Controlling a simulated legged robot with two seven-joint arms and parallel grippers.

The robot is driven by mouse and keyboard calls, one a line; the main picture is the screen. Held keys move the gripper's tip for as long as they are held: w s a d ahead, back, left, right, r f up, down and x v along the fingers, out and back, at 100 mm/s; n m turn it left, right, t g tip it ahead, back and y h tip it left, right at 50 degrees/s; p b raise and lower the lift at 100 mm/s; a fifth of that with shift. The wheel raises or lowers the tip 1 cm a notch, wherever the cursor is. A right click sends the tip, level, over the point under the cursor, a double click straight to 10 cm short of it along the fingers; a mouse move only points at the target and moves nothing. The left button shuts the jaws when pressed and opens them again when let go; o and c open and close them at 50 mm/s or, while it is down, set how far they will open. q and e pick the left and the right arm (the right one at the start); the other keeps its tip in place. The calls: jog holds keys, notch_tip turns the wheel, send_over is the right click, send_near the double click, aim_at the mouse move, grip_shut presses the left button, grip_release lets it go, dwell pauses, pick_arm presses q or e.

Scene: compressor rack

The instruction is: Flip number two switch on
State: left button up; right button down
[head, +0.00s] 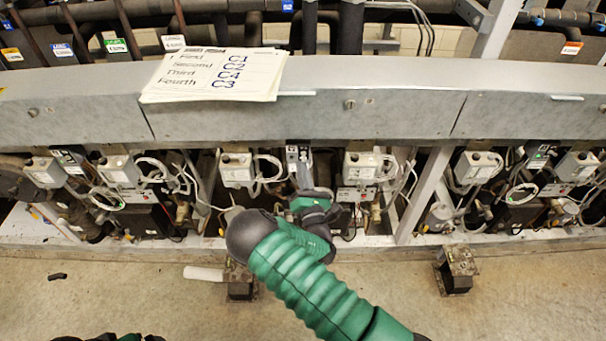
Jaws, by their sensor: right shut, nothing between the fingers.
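A small grey switch panel (293,153) is on the compressor rack, just under the beam, near the middle of the head view. Similar dark panels show to the left (69,160) and to the right (540,156). I cannot read their numbers or tell which is number two, nor the lever positions. My right gripper (304,172) is shut and empty. It points up at the lower right of the middle panel; I cannot tell whether it touches. My right wrist hides what lies below that panel.
A grey metal beam (410,105) runs across above the panels. A paper sheet (215,75) listing First to Fourth lies on it. Grey boxes (237,170) and looping cables flank the middle panel. An upright post (424,193) stands to the right. The floor in front is mostly clear.

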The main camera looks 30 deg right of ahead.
jog(key=shift+a, duration=0.1)
jog(key=shift+a, duration=0.15)
jog(key=shift+a+r+p, duration=0.15)
jog(key=shift+r+p, duration=0.1)
jog(key=shift+p, duration=0.2)
jog(key=shift+s+r+g+y+p, duration=0.25)
jog(key=shift+g+p, duration=0.55)
jog(key=shift+p, duration=0.65)
jog(key=g+p, duration=0.1)
jog(key=p, duration=0.2)
jog(key=r+m+g+y+p, duration=0.1)
jog(key=g+p, duration=0.1)
jog(key=p, duration=0.1)
jog(key=r+g+p, duration=0.1)
jog(key=p, duration=0.3)
jog(key=shift+s+a+g+y, duration=0.15)
jog(key=shift+s+g+y, duration=0.15)
jog(key=shift+y, duration=0.05)
jog(key=shift+r+p, duration=0.6)
jog(key=shift+r, duration=0.05)
jog(key=shift+w, duration=0.1)
